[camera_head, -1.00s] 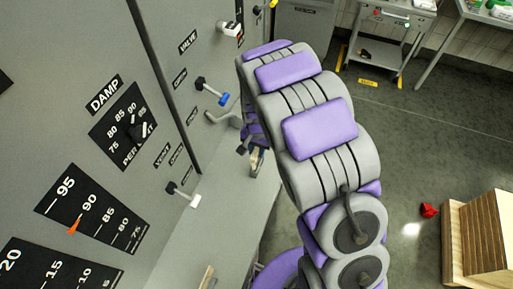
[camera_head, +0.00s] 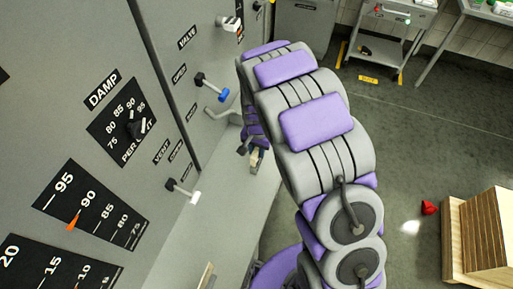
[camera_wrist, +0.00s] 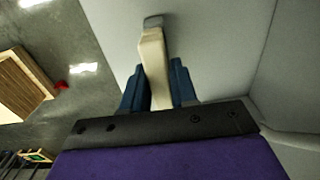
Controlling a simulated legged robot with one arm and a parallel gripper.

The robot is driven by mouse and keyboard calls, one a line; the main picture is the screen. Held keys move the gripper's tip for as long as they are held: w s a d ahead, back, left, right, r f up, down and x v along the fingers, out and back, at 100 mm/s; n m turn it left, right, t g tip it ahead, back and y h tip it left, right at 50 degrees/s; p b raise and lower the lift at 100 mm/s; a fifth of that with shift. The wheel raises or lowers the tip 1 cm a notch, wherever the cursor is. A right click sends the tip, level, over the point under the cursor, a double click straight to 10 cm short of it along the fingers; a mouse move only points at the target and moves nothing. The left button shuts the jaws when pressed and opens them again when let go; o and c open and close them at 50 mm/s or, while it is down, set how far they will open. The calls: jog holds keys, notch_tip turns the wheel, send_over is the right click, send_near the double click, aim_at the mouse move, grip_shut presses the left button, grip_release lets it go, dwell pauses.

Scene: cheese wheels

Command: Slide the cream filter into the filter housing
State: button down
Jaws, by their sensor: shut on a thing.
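My gripper (camera_wrist: 157,85) is shut on the cream filter (camera_wrist: 155,65) in the wrist view, with one blue finger on each side. The filter is a flat, pale bar that points away from the wrist. A small grey piece (camera_wrist: 153,21) sits at its far end; I cannot tell whether it belongs to the filter or to the housing. In the head view my gripper (camera_head: 251,150) is small and partly hidden by my arm, beside the grey machine, with the filter (camera_head: 257,158) just below it. I cannot make out the filter housing clearly.
The grey machine panel (camera_head: 60,115) with dials, a blue-tipped lever (camera_head: 213,87) and a white-tipped lever (camera_head: 183,190) fills the left. A pale upright piece (camera_head: 206,275) stands on the ledge (camera_head: 215,215). A wooden crate (camera_head: 485,238) and red object (camera_head: 429,208) are on the floor at right.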

jog(key=shift+f, duration=1)
jog(key=c, duration=0.8)
grip_release()
jog(key=shift+r, duration=0.1)
notch_tip(320, 180, up, 17)
jog(key=shift+p, duration=0.45)
jog(key=shift+d, duration=0.1)
jog(key=s+d+r+n+b, duration=0.1)
jog(key=s+d+r, duration=0.2)
jog(key=s+d, duration=0.3)
jog(key=s+d+r+b, duration=0.2)
jog(key=s+d, duration=0.2)
jog(key=s, duration=0.4)
jog(key=s+d+n+g+b, duration=0.1)
jog(key=s+d+n, duration=0.2)
jog(key=s, duration=1.5)
jog(key=shift+d+f+g+b, duration=0.25)
jog(key=shift+d+g+b, duration=0.15)
